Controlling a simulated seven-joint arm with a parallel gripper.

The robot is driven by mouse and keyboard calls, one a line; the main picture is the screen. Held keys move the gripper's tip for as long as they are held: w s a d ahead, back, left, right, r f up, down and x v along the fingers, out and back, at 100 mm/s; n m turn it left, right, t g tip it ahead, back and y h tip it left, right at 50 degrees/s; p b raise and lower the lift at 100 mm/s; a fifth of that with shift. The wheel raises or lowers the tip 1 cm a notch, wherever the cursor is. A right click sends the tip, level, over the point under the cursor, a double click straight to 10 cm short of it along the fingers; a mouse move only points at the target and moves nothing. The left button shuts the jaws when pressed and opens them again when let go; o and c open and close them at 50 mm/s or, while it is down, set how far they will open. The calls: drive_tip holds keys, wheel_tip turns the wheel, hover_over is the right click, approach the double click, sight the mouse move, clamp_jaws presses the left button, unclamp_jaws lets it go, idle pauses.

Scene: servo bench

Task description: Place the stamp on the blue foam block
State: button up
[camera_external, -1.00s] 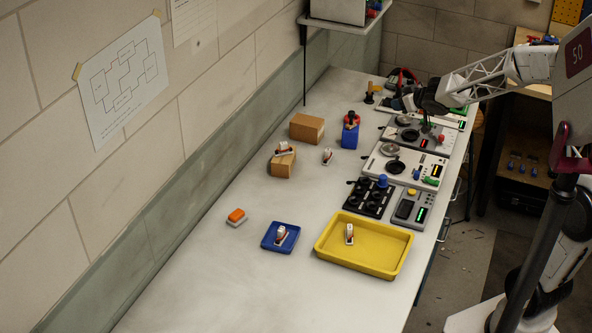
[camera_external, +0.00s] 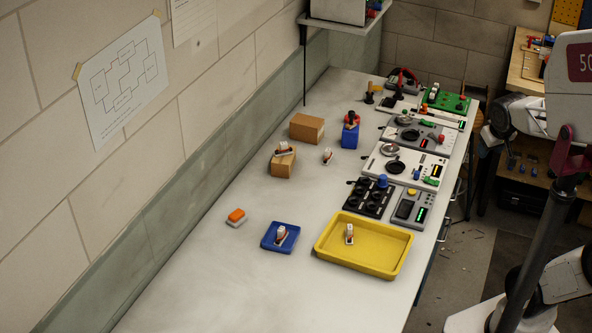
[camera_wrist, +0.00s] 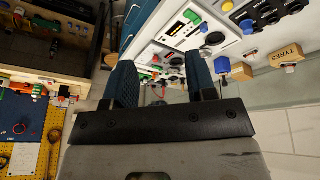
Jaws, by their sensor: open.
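The blue foam block (camera_external: 349,138) stands upright near the middle of the bench in the external view. The stamp (camera_external: 351,117), with a dark handle and a red part, sits on its top face. My gripper (camera_wrist: 162,85) shows in the wrist view, with its two dark blue fingers apart and nothing between them. The blue block (camera_wrist: 222,66) is in that view too, beyond the right finger; I cannot make out the stamp clearly there. In the external view my gripper is out of sight and my arm is at the right, away from the block.
A brown box (camera_external: 307,128) and a wooden block (camera_external: 283,165) with a small switch stand left of the foam block. Instrument panels (camera_external: 400,163) line the right edge. A yellow tray (camera_external: 364,264) and a blue tray (camera_external: 268,241) are in front. The bench's left strip is clear.

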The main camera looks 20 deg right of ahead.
drive_tip(key=s+a+g+y, duration=0.1)
drive_tip(key=s, duration=0.5)
drive_tip(key=shift+s+f, duration=0.15)
drive_tip(key=shift+f, duration=0.25)
